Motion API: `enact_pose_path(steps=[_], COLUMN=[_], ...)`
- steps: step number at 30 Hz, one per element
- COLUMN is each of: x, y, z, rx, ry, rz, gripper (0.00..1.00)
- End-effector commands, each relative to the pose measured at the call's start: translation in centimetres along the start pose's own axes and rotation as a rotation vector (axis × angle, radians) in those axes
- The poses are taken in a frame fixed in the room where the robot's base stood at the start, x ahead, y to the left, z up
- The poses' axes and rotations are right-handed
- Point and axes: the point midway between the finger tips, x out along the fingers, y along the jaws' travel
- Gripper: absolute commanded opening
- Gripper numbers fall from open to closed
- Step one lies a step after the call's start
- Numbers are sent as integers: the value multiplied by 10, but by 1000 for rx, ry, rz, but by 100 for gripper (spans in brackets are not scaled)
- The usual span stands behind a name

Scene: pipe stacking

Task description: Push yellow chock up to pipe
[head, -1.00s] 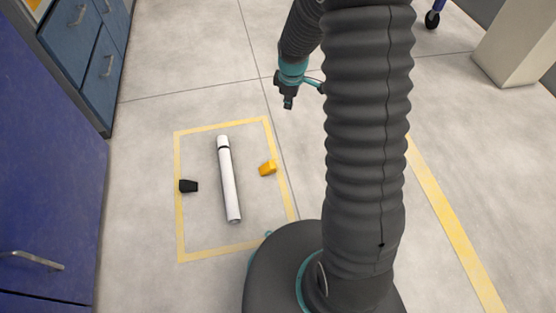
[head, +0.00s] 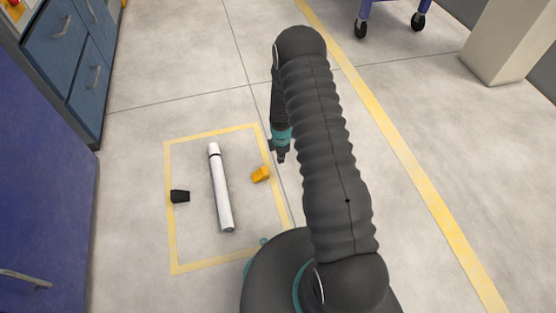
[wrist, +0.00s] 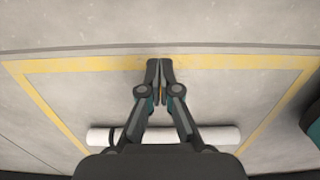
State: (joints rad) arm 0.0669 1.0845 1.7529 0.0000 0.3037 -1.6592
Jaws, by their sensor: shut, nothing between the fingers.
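The yellow chock (head: 261,174) lies on the floor to the right of the white pipe (head: 220,190), with a gap between them. The pipe has a black band near its far end, and it also shows across the bottom of the wrist view (wrist: 220,135). My gripper (head: 281,157) is shut and empty, above the floor just right of and beyond the chock. In the wrist view my gripper (wrist: 160,62) hides most of the chock; only a sliver of orange-yellow (wrist: 162,91) shows between the fingers. A black chock (head: 180,196) lies left of the pipe, apart from it.
A yellow tape rectangle (head: 170,235) on the floor surrounds the pipe and both chocks. Blue cabinets (head: 65,60) stand at the left. A wheeled blue frame (head: 390,12) and a pale pillar (head: 503,45) are at the far right. The floor around the rectangle is mostly clear.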

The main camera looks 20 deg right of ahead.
Motion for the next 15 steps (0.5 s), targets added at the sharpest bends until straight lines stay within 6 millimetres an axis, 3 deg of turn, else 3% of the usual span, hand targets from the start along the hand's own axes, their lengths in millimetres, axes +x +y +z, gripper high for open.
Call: enact_pose_path(steps=[12, 15], x=[80, 78], y=[-1, 0], z=[0, -16], rx=[1, -5], ry=[0, 0], rz=[-3, 0], gripper=[0, 0])
